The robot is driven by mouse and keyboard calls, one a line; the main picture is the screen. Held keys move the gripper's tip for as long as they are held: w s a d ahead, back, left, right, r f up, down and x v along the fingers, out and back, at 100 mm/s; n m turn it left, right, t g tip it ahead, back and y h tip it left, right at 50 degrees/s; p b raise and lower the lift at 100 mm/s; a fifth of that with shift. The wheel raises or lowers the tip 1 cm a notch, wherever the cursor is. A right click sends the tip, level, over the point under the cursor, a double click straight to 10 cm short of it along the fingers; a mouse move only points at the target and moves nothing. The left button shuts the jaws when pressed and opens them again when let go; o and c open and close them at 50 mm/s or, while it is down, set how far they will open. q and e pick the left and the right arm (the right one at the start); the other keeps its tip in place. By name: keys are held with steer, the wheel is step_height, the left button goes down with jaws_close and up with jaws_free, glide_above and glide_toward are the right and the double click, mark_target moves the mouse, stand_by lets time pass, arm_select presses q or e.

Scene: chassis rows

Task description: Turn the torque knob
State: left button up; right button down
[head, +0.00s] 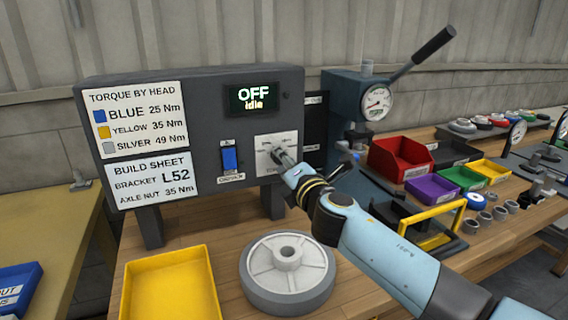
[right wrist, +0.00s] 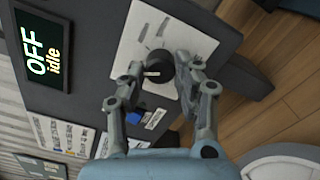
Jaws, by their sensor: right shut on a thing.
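The torque knob (right wrist: 159,68) is a black round knob with a pale pointer line, on a white plate on the front of the dark grey control box (head: 207,209). My right gripper (right wrist: 158,76) has its fingers on either side of the knob and is shut on it. In the head view my right gripper (head: 279,152) reaches the white plate (head: 267,143) and hides most of the knob. The display (head: 253,98) reads OFF, idle. A blue switch (head: 229,159) sits left of the plate. My left gripper is not in view.
A torque sign (head: 137,119) lists blue 25, yellow 35, silver 49 Nm. The build sheet (head: 154,180) reads bracket L52, axle nut 35 Nm. A grey wheel (head: 288,291) and yellow tray (head: 170,290) are in front. A lever press with gauge (head: 375,102) and colored bins (head: 402,157) stand right.

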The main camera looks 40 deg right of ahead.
steer(key=c, duration=0.9)
jaws_free()
steer(key=shift+c, duration=0.2)
steer(key=v, duration=1.2)
